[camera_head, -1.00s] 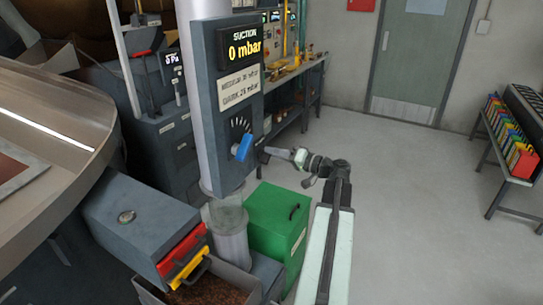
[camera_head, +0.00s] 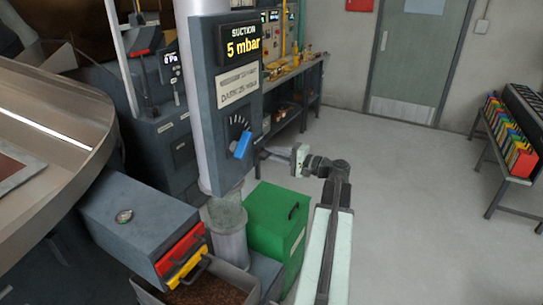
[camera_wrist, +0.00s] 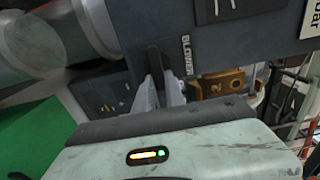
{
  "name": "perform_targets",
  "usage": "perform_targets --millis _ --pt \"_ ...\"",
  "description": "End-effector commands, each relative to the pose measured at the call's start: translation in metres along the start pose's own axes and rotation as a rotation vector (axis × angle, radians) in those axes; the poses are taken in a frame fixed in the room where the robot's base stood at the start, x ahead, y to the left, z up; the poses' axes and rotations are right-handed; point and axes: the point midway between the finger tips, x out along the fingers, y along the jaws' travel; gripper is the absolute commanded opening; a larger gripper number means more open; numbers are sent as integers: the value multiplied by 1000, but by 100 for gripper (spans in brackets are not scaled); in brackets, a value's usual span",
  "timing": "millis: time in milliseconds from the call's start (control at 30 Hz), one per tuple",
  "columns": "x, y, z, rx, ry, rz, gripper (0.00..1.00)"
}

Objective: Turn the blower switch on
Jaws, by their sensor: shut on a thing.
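The blower switch (camera_wrist: 154,60) shows in the wrist view as a dark lever beside the BLOWER label (camera_wrist: 186,55) on the grey panel. My gripper (camera_wrist: 160,88) is shut on it, with one pale finger on each side of the lever. In the head view my gripper (camera_head: 264,154) is at the right side of the suction panel (camera_head: 205,110); the switch itself is hidden there. The panel's display (camera_head: 242,46) reads 5 mbar.
A blue knob (camera_head: 242,146) is on the panel front, just left of my gripper. A green box (camera_head: 270,222) stands below, beside a clear cylinder (camera_head: 228,216). Open floor lies to the right.

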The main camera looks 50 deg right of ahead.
Motion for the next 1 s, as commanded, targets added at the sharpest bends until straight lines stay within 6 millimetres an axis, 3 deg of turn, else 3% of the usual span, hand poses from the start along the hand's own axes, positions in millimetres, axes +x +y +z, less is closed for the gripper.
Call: perform_targets --millis 467,500,567,600,867,1000 --pt "0 2 2 14 -5 7 0" --pt "0 2 2 14 -5 7 17" --pt "0 2 2 14 -4 6 34" --pt "0 2 2 14 -4 5 36" --pt "0 1 1 14 -2 3 36" --pt "-14 1 0 14 2 2 36"
